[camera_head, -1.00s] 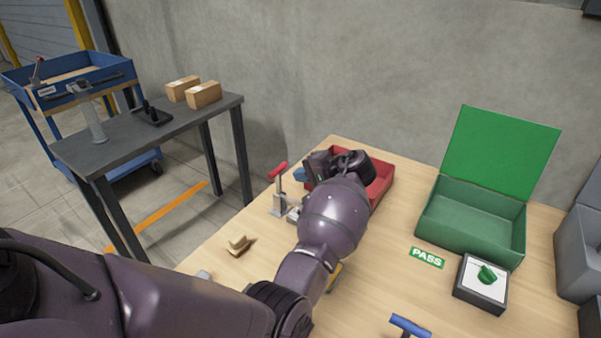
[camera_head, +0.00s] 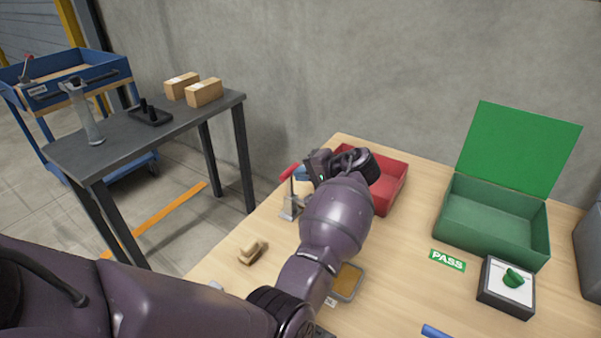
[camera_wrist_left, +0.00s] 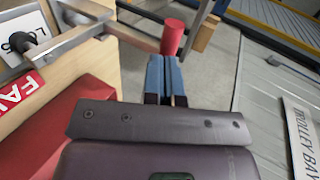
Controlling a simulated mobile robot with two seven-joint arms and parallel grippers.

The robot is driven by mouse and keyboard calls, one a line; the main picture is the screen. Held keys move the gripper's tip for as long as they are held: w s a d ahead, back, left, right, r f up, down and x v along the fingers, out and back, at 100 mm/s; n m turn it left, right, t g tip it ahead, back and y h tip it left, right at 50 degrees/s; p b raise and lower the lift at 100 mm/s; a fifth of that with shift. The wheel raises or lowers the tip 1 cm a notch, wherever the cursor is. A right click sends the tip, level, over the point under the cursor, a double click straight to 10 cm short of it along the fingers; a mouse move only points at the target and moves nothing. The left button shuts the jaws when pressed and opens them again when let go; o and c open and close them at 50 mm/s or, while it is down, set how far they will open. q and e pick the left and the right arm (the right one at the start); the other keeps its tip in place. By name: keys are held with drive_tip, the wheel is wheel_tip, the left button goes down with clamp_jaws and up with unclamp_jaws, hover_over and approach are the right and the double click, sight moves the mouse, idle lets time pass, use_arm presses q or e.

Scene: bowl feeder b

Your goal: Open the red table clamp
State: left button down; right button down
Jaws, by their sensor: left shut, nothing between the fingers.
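The red table clamp has a red handle (camera_head: 289,172) on an upright metal lever, above a metal base (camera_head: 290,208) at the table's left edge. My left gripper (camera_head: 303,173) is at the right of the handle in the head view, its blue fingertips close to it. In the left wrist view the blue fingers (camera_wrist_left: 164,75) are shut together and empty. The red handle (camera_wrist_left: 173,37) stands just beyond their tips; I cannot tell whether they touch. Metal clamp parts (camera_wrist_left: 85,25) show at the upper left there. My right gripper is not in view.
A red bin (camera_head: 390,185) lies behind my left wrist. A brown part (camera_head: 253,251) lies front left. A blue handle (camera_head: 437,331) shows at the bottom edge.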

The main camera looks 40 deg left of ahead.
use_arm(q)
drive_tip(key=shift+a, duration=0.2)
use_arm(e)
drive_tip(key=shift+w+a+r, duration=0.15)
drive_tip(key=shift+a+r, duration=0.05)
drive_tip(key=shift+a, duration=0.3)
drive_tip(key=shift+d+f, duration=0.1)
use_arm(q)
drive_tip(key=shift+a, duration=0.15)
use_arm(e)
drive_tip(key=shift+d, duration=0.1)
